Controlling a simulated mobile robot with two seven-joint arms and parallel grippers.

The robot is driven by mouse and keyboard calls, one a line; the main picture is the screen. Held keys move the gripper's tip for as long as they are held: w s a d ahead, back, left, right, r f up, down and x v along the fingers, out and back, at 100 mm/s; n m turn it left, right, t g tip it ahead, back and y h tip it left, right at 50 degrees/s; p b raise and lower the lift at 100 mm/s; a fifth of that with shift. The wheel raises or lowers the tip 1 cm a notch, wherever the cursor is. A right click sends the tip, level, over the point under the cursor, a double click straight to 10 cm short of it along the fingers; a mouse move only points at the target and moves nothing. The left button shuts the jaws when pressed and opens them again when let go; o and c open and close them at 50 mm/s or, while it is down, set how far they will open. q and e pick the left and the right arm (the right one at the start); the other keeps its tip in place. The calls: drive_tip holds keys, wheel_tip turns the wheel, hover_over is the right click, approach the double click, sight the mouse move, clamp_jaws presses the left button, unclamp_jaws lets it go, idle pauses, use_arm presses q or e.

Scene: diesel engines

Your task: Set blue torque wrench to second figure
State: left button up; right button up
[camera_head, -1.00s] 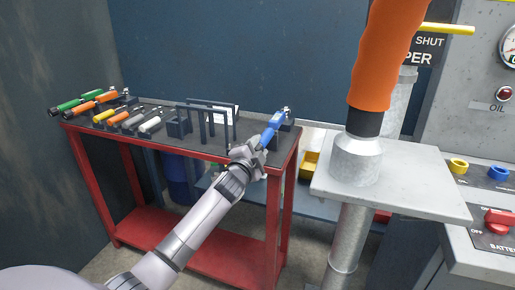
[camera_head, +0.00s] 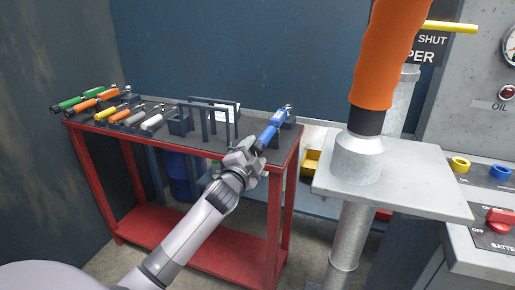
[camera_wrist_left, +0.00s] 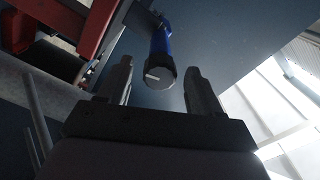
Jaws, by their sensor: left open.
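The blue torque wrench (camera_head: 271,129) lies at the right end of the red tool table (camera_head: 285,185), its head toward the back and its handle end toward my left gripper. My left gripper (camera_head: 245,158) is open at the table's front edge, close to the handle end. In the left wrist view the wrench (camera_wrist_left: 160,58) points its round end cap, with a pale mark, toward the camera. The two fingers of the left gripper (camera_wrist_left: 158,82) stand apart on either side of that cap. Whether they touch it cannot be told. No figure on the wrench is readable. My right gripper is not in view.
Green and orange wrenches (camera_head: 88,98) and several other tools lie on the table's left side. Dark upright holders (camera_head: 210,120) stand mid-table.

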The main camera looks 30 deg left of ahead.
use_arm(q)
drive_tip(key=shift+v, duration=1.5)
